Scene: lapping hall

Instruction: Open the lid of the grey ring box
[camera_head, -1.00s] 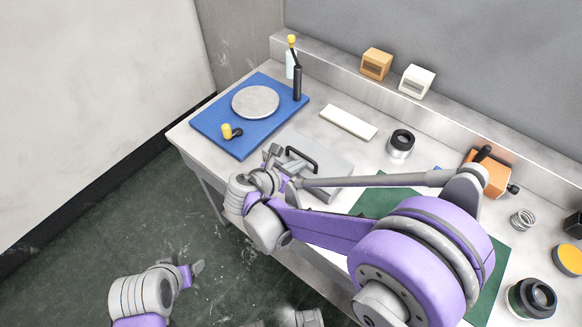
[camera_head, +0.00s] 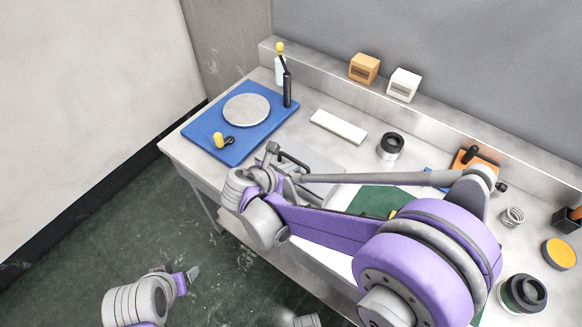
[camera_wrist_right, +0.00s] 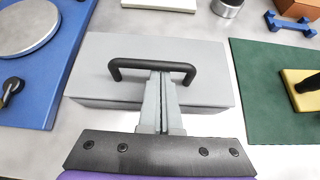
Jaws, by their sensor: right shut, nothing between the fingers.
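The grey ring box (camera_wrist_right: 205,60) lies on the bench with its flat lid down, as far as I can see. A black arched handle (camera_wrist_right: 125,66) stands on top of it. In the head view the box (camera_head: 318,164) is partly hidden by my right arm. My right gripper (camera_wrist_right: 160,76) is shut and empty. Its fingertips are at the middle of the handle bar, on the near side; I cannot tell whether they touch it. It also shows in the head view (camera_head: 272,150). My left gripper (camera_head: 192,273) is low at the left, away from the bench; its jaw gap is unclear.
Left of the box is a blue mat (camera_head: 203,139) with a grey disc (camera_head: 246,109). A green mat (camera_wrist_right: 262,75) lies to its right. Behind are a white bar (camera_head: 338,127) and a black-topped metal cylinder (camera_head: 391,146). Two small blocks stand on the back ledge.

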